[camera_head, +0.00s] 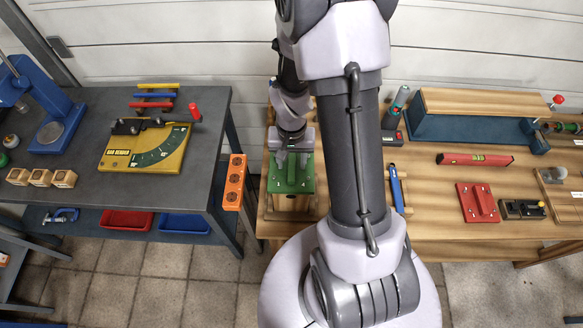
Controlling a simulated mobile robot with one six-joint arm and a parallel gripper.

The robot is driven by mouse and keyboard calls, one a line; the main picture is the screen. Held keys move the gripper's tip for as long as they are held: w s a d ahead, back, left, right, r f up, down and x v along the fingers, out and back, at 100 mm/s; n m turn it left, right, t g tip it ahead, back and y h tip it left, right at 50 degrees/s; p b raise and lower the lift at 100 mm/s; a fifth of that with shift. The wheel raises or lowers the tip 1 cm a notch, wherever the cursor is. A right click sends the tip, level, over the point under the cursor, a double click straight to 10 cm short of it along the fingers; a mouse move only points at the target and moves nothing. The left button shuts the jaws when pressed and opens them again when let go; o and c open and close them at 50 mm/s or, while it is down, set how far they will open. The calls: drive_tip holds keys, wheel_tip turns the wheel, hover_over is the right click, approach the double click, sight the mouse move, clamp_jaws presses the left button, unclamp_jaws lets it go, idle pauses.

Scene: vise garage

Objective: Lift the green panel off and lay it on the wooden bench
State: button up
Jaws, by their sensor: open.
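The green panel (308,186) lies on top of a wooden box (292,203) at the left end of the wooden bench (420,225). The panel carries small white numbers and what seems to be a raised green grip in its middle. My gripper (291,162) is open and points down over the back half of the panel. Its fingers are spread near the raised grip; I cannot tell whether they touch it. The gripper hides the back part of the panel, and my arm hides the bench just to the right.
On the bench, a blue tool (396,187), a red spirit level (475,159), a red plate with a grip (477,203) and a black block (522,209) lie right of my arm. Bare wood shows between them. An orange block (235,182) hangs beside the grey table (95,195).

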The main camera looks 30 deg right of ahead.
drive_tip(key=shift+f+b, duration=0.25)
drive_tip(key=shift+b, duration=0.1)
idle(0.3)
clamp_jaws()
